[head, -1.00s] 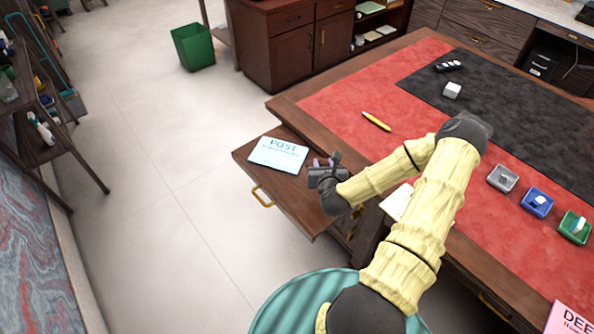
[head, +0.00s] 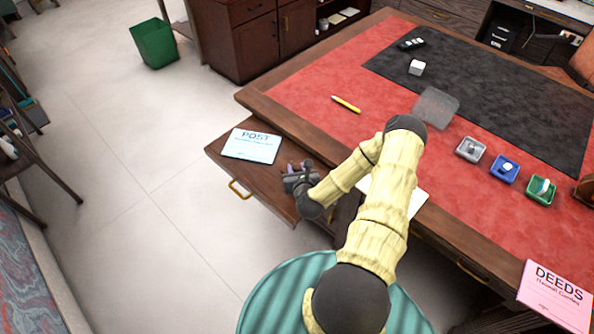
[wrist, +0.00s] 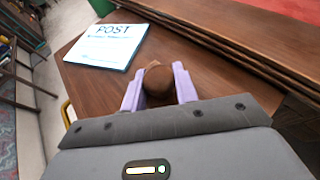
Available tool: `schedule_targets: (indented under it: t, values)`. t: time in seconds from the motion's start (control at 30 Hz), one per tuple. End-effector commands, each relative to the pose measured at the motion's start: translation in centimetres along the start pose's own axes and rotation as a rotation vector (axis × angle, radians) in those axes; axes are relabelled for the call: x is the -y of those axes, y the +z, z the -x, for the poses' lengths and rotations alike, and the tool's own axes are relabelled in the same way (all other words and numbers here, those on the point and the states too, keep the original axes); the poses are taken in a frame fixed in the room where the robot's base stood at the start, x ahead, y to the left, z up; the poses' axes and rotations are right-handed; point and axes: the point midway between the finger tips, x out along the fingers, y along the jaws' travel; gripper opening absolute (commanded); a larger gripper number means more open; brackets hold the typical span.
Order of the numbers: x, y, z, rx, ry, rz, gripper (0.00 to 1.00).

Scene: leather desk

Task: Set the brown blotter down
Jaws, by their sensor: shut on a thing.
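The brown blotter shows in the wrist view as a round brown knob (wrist: 158,80) between my two lavender fingers. The rest of it is hidden behind my gripper's body. My gripper (head: 298,170) is shut on it, over the pulled-out wooden side leaf (head: 222,155) of the desk. I cannot tell whether the blotter touches the leaf. In the head view the blotter is too small and covered to make out. A pale blue POST pad (head: 251,146) lies on the leaf, to the left of my gripper; it also shows in the wrist view (wrist: 106,46).
A pink DEEDS folder (head: 555,295) is at lower right. Bare leaf shows around my gripper.

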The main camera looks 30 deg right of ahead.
Motion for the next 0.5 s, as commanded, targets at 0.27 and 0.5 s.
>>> schedule_targets:
  t: [0.27,0.5]
  values:
    - [-0.03,-0.97,-0.43,0.002,0.001,0.001,0.00]
    - [-0.08,-1.25,-0.53,0.001,0.002,0.001,0.35]
